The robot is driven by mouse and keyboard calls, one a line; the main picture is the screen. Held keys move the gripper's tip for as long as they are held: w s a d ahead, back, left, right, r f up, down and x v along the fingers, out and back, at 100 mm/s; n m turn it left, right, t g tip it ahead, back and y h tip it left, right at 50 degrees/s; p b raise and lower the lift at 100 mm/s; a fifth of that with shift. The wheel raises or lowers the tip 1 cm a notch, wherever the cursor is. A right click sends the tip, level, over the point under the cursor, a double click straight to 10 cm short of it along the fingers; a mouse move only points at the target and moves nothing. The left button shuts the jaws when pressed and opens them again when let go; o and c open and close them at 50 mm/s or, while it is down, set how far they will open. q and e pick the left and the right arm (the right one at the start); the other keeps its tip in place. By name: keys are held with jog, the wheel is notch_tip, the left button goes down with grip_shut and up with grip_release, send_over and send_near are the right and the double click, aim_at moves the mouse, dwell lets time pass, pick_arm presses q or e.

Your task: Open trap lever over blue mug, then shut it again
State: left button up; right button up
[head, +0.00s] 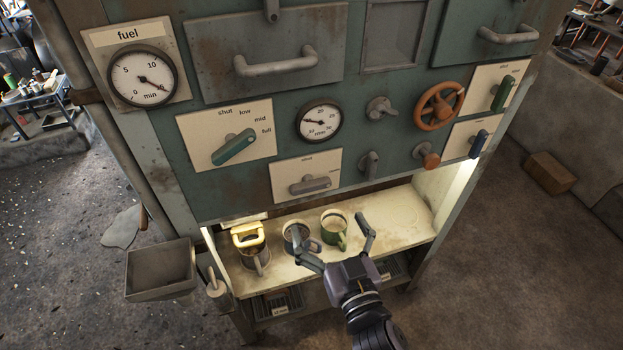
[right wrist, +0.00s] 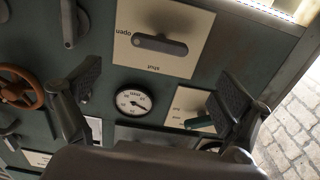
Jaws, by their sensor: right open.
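The grey lever (head: 309,185) sits on a cream plate above the mugs, its handle lying level. "Shut" is printed at the plate's top and a word, apparently "open", at the right, by one handle end. In the right wrist view the lever (right wrist: 160,44) appears upside down. The middle mug (head: 293,240) looks grey-blue and stands on the lit shelf, partly hidden by my gripper's finger. My right gripper (head: 331,232) is open and empty, in front of the shelf and below the lever. In the wrist view the gripper (right wrist: 160,88) fingers are spread, apart from the lever. My left gripper is not seen.
A green mug (head: 334,238) stands right of the middle mug; a metal mug (head: 258,263) under a yellow piece stands left. A green lever (head: 234,147), an orange wheel (head: 438,107) and an orange knob (head: 427,156) project from the panel. A grey bin (head: 160,271) juts out at left.

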aim_at(312, 190)
jog(key=p+x, duration=0.2)
jog(key=x, duration=0.9)
jog(key=shift+f, duration=0.1)
jog(key=shift+c, duration=0.4)
jog(key=c, duration=1.1)
